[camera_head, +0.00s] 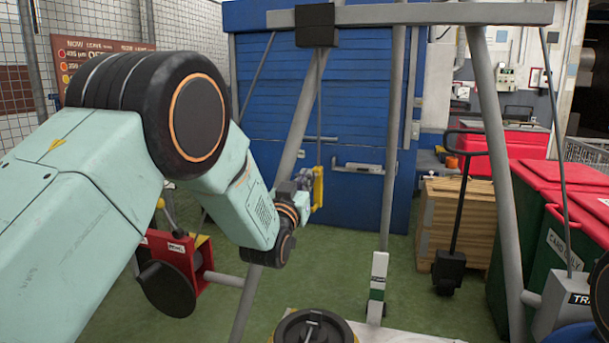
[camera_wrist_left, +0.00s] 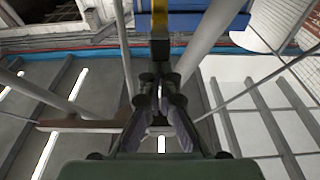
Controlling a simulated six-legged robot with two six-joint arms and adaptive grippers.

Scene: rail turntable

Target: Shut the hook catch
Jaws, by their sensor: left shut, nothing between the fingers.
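A yellow hook (camera_head: 318,188) hangs at the lower end of a thin rod from the overhead beam, in front of the blue shutter. In the left wrist view a yellow and dark upright part (camera_wrist_left: 160,20), seemingly the same hook, stands just beyond the fingertips. My left gripper (camera_head: 303,180) is right beside the hook, on its left side in the head view. Its fingers are shut with nothing between them, also in the left wrist view (camera_wrist_left: 160,88). I cannot tell whether they touch the hook. The catch itself is too small to make out. My right gripper is out of view.
A grey frame with a top beam (camera_head: 400,15) and slanting legs surrounds the hook. A wooden crate (camera_head: 455,220) and red-lidded bins (camera_head: 570,210) stand at right. A round black lid (camera_head: 312,328) is below.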

